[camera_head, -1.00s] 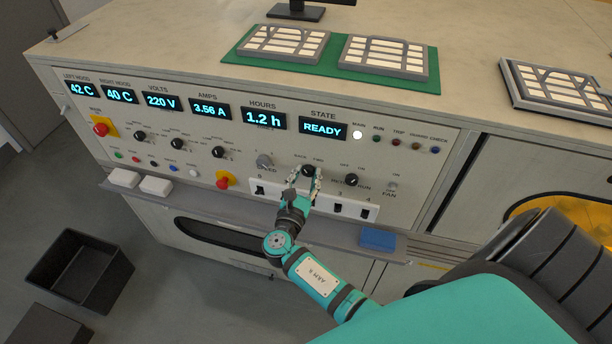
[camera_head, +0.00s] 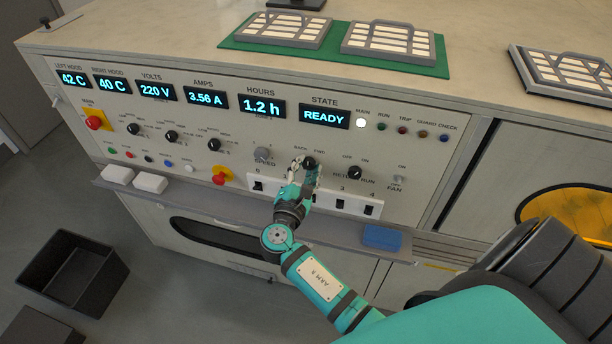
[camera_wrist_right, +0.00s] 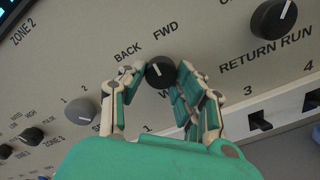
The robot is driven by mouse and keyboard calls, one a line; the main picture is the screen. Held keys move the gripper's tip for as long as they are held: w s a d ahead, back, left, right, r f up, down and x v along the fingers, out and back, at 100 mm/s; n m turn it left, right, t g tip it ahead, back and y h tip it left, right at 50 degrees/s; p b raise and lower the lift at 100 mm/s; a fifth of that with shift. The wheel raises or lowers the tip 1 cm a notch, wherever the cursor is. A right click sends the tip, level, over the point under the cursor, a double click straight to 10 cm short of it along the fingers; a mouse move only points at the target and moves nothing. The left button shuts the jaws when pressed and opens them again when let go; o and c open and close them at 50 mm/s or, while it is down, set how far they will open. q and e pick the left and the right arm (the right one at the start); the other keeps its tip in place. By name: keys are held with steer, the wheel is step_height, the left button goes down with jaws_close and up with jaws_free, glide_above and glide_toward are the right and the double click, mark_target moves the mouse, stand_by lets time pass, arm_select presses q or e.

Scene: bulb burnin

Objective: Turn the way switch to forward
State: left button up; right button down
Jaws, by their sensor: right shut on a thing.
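The way switch is a black round knob (camera_head: 309,162) on the sloped front panel, under the BACK and FWD labels. In the right wrist view the knob (camera_wrist_right: 161,72) has a short white mark on its face, pointing up toward the space between the two labels; I cannot tell its exact setting. My right gripper (camera_head: 305,170) is shut on this knob, one finger on each side. Both fingers of the right gripper (camera_wrist_right: 160,76) also show in the right wrist view, with the knob's face uncovered between their tips. My left gripper is not in view.
The grey SPEED knob (camera_head: 262,154) is to the left and the RETURN/RUN knob (camera_head: 354,172) to the right. A blue block (camera_head: 382,238) rests on the ledge. The STATE display (camera_head: 325,116) reads READY.

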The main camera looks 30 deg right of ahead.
steer(key=m+b, duration=0.3)
steer(key=shift+f, duration=0.15)
steer(key=shift+m+b, duration=1)
steer(key=shift+m, duration=0.4)
steer(key=shift+r, duration=0.2)
steer(key=c, duration=0.9)
jaws_free()
steer(key=shift+c, duration=0.2)
steer(key=shift+a, duration=0.1)
steer(key=shift+s+a, duration=0.15)
steer(key=v, duration=1.1)
steer(key=shift+s+a, duration=0.2)
